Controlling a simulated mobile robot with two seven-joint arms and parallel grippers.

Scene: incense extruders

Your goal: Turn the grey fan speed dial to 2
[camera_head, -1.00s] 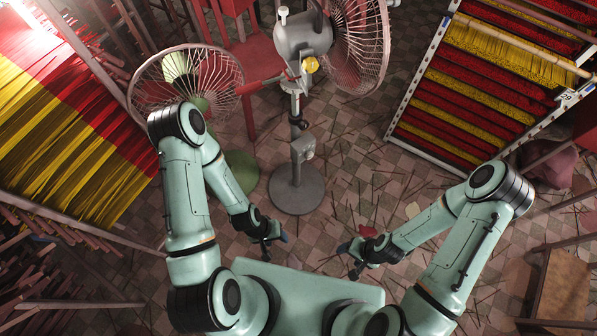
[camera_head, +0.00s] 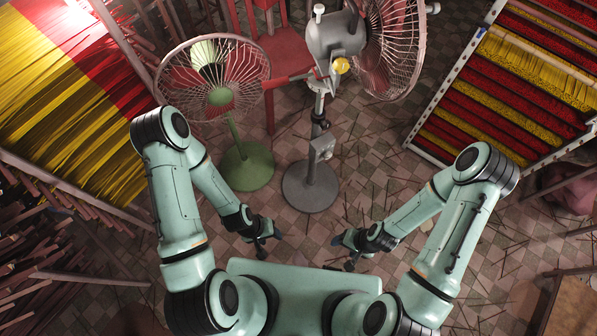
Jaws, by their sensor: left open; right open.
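The grey fan (camera_head: 331,38) stands upright on a grey pole with a round base (camera_head: 310,188), ahead of me and right of the picture's middle. A small grey control box (camera_head: 322,147) sits partway up its pole; the dial's setting is too small to read. My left gripper (camera_head: 268,245) is open and empty, below and left of the fan base. My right gripper (camera_head: 345,252) is open and empty, below and right of the base. Both are apart from the fan.
A green fan (camera_head: 247,168) stands close left of the grey fan. A red chair (camera_head: 284,52) is behind them. Racks of red and yellow incense stand at the left (camera_head: 60,100) and right (camera_head: 505,85). Tiled floor with scattered sticks lies right of the grey fan.

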